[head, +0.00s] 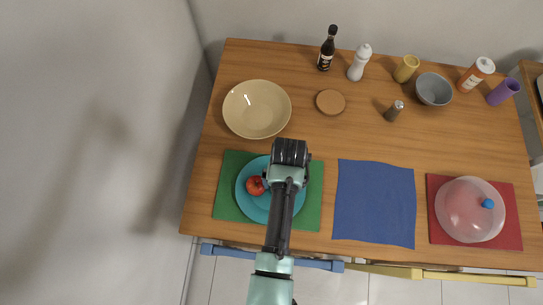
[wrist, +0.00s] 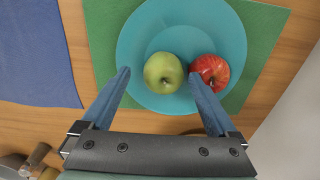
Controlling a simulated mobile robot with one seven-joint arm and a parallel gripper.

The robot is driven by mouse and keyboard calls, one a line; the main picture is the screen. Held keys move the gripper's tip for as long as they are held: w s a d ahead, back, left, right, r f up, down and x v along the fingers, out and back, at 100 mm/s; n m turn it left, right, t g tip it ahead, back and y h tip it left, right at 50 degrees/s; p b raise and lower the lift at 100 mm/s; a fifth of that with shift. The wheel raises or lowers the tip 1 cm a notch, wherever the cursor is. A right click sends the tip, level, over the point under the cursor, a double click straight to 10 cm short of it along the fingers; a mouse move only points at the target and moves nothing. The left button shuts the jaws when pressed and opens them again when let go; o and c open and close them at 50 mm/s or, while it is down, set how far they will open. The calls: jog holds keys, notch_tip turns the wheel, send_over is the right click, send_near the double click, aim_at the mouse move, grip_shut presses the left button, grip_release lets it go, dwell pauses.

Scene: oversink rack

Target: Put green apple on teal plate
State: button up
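The teal plate (head: 253,207) lies on a green mat at the front left of the table, and it fills the top of the wrist view (wrist: 138,38). The green apple (wrist: 163,72) is on the plate, touching or nearly touching a red apple (wrist: 210,70). The red apple also shows in the head view (head: 255,186); the green one is hidden there by my arm. My gripper (wrist: 160,75) is open over the plate. The green apple appears between its fingers, apart from both, and the right fingertip overlaps the red apple's edge.
A blue mat (head: 374,203) lies right of the green mat (head: 228,204). A red mat with a clear dome (head: 465,212) is at far right. A beige bowl (head: 257,109) stands behind the plate. Bottles, cups and a grey bowl (head: 434,89) line the back.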

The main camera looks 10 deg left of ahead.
notch_tip(320, 180, up, 13)
jog(key=w+r+t, duration=0.7)
jog(key=w+r, duration=0.5)
jog(key=w+r+t, duration=0.3)
jog(key=r, duration=0.6)
jog(key=w+r+t, duration=0.3)
jog(key=r+t, duration=0.1)
jog(key=r, duration=0.5)
notch_tip(320, 180, up, 19)
jog(key=s+t, duration=0.3)
jog(key=t, duration=0.4)
jog(key=s+r+t, duration=0.6)
jog(key=s+r, duration=0.5)
jog(key=r, duration=0.4)
jog(key=shift+r, duration=0.15)
